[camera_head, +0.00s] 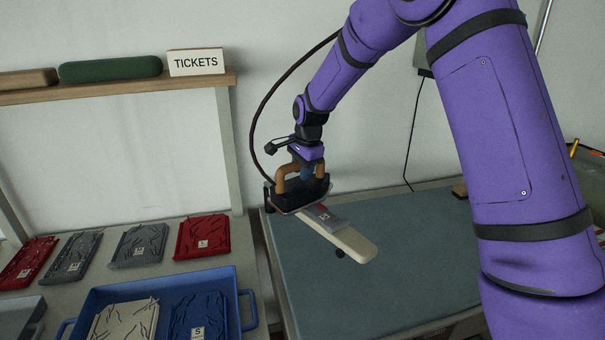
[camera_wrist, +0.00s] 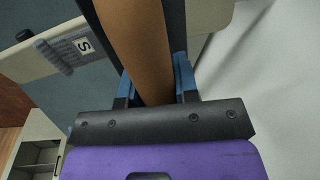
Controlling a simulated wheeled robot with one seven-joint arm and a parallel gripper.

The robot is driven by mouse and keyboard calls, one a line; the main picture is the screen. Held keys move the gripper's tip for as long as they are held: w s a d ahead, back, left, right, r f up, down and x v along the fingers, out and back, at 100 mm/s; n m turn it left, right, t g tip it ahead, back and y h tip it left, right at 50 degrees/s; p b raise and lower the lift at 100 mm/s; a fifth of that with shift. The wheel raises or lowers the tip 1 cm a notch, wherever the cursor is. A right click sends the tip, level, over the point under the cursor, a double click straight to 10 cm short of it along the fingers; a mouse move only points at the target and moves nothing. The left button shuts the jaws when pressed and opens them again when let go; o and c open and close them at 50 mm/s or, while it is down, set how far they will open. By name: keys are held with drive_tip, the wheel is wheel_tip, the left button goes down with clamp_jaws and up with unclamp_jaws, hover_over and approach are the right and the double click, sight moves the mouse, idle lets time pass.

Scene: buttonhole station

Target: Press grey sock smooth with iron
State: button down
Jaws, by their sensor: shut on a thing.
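My gripper (camera_head: 306,172) is shut on the brown handle of the iron (camera_head: 300,196), which has a dark body. The iron is over the far left end of a pale narrow pressing board (camera_head: 355,246). A small grey cloth piece with a white label, apparently the grey sock (camera_head: 334,222), lies on the board just in front of the iron. The grey sock also shows in the wrist view (camera_wrist: 62,55), its label reading S. Part of it may be hidden under the iron, and I cannot tell whether the iron touches it. A bit of red shows beside the label. The handle (camera_wrist: 140,45) sits between my blue fingers in the wrist view.
The board stands over a blue-grey table top (camera_head: 420,270), mostly clear. At left, several creased red and grey pieces (camera_head: 138,245) lie on a counter. A blue tray (camera_head: 245,290) holds a cream and a blue piece. A shelf (camera_head: 120,88) bears a TICKETS box (camera_head: 196,62).

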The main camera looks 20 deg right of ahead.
drive_tip(key=shift+r, duration=2.35)
